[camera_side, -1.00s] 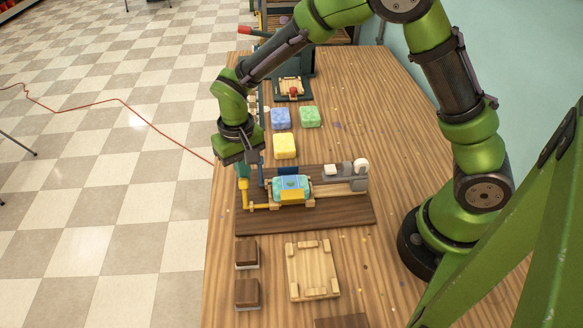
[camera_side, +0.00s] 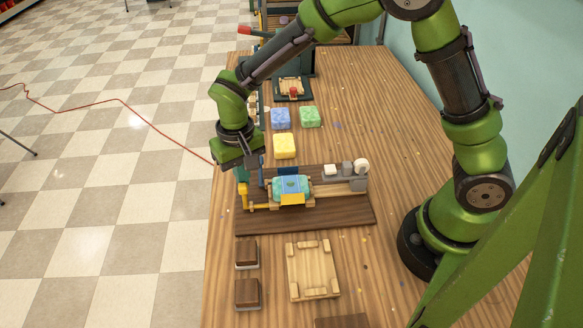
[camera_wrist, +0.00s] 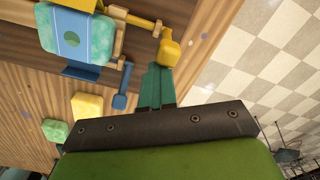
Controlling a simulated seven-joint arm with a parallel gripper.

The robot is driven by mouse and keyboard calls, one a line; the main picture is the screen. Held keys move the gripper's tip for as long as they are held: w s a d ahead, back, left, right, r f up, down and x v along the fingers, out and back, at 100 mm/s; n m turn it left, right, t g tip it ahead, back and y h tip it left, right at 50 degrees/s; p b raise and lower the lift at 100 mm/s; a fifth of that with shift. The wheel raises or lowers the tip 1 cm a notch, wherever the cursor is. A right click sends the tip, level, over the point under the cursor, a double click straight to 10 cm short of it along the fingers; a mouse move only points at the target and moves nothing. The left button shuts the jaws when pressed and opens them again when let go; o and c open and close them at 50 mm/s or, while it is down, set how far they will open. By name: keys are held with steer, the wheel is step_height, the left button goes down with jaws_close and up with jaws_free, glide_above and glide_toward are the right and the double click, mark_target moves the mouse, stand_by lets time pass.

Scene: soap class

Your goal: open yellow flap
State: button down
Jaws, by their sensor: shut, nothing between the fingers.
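A teal soap block (camera_side: 291,185) sits in a wooden fixture, and it also shows in the wrist view (camera_wrist: 75,37). The yellow flap (camera_side: 292,199) hangs at its near side, and part of it shows at the wrist view's top edge (camera_wrist: 78,4).
A blue flap (camera_side: 288,171) and blue handle (camera_wrist: 121,90) lie close to the fingers. Yellow (camera_side: 284,146), blue (camera_side: 281,118) and green (camera_side: 309,117) blocks lie behind. A wooden tray (camera_side: 312,270) is in front. The table's left edge is near my gripper.

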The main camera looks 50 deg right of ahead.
mark_target(243, 186)
steer(key=shift+s+a+f, duration=0.55)
steer(key=shift+s+a, duration=0.05)
steer(key=shift+s, duration=0.05)
steer(key=shift+s+a, duration=0.4)
steer(key=shift+s, duration=0.1)
steer(key=shift+f, duration=0.1)
steer(key=shift+w+d+r, duration=0.15)
steer(key=shift+w+r, duration=0.05)
steer(key=shift+r, duration=0.55)
steer(key=shift+w+d+r, duration=0.1)
steer(key=shift+r, duration=0.9)
steer(key=shift+w+d+r, duration=0.1)
steer(key=shift+d+r, duration=0.05)
steer(key=shift+r, duration=0.8)
steer(key=shift+w+d+r, duration=0.1)
steer(key=shift+r, duration=0.9)
steer(key=shift+f, duration=0.15)
steer(key=s+d+r+m+t+y, duration=0.1)
steer(key=s+d+r+t+y, duration=0.1)
steer(key=s+d+r+t, duration=0.5)
steer(key=s+d+r, duration=0.6)
steer(key=s, duration=0.1)
steer(key=shift+s, duration=0.25)
